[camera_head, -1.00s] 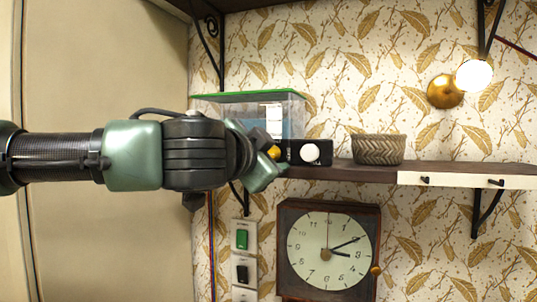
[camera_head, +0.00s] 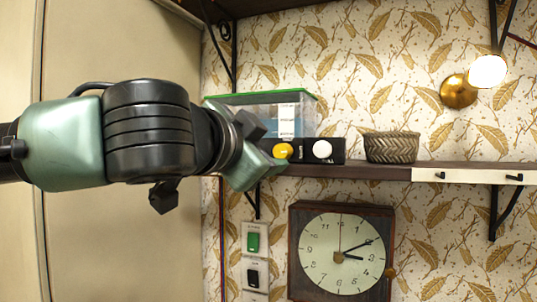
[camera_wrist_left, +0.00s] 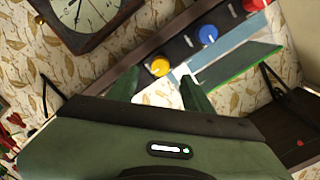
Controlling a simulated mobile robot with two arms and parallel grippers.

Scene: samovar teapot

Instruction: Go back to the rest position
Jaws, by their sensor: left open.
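My left arm comes in from the left in the head view, with my left gripper (camera_head: 262,148) in front of the shelf's left end. The gripper is open, and nothing shows between its fingers. In the left wrist view the gripper (camera_wrist_left: 162,90) points towards a black box with a yellow button (camera_wrist_left: 160,66), a blue button (camera_wrist_left: 207,34) and a red button (camera_wrist_left: 253,4). In the head view the black box (camera_head: 336,158) shows the yellow button (camera_head: 283,151) and a white round one (camera_head: 322,149); the gripper partly hides its left side. My right gripper is not in view.
A clear case with a green rim (camera_head: 270,95) stands on the shelf (camera_head: 375,172), beside a woven basket (camera_head: 391,147). Below hang a square clock (camera_head: 341,252) and wall switches (camera_head: 254,242). A lit lamp (camera_head: 487,71) is at right.

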